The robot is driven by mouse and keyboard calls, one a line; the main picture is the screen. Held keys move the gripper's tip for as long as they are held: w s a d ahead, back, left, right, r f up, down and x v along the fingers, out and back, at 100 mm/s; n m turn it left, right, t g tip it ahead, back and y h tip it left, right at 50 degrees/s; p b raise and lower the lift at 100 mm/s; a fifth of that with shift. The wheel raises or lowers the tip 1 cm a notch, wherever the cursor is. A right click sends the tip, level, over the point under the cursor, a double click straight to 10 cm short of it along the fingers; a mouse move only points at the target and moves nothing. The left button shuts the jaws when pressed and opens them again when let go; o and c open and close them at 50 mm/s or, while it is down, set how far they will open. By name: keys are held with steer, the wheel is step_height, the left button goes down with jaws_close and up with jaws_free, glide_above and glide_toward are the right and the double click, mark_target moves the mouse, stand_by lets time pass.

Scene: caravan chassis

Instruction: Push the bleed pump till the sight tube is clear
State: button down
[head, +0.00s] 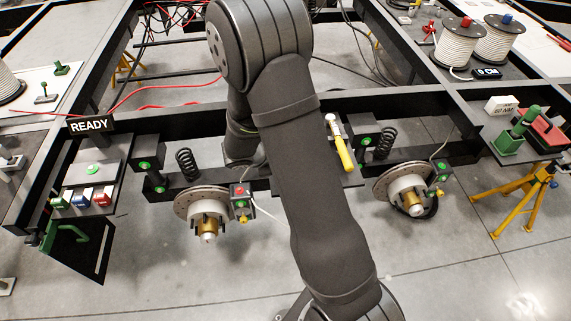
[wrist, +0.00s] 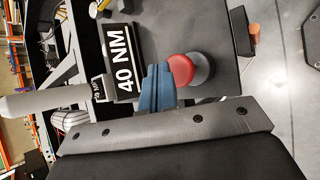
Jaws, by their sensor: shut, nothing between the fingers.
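In the wrist view my gripper (wrist: 156,72) shows its blue fingers shut together and empty. A round red knob on a short grey base (wrist: 182,67) stands just right of the fingertips; it looks like the bleed pump. Whether the fingers touch it I cannot tell. In the head view my arm hides my gripper and that knob. Two brake discs show there, the left one (head: 190,200) and the right one (head: 390,183), each with a small dark block beside it carrying coloured dots. I cannot make out the sight tube or its contents.
The head view shows a READY sign (head: 90,124), a yellow-handled tool (head: 343,150), a green-handled device (head: 522,128) and a yellow stand (head: 535,200).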

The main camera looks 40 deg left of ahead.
steer(key=shift+r, duration=2.5)
steer(key=shift+r, duration=1.9)
steer(key=shift+f, duration=0.1)
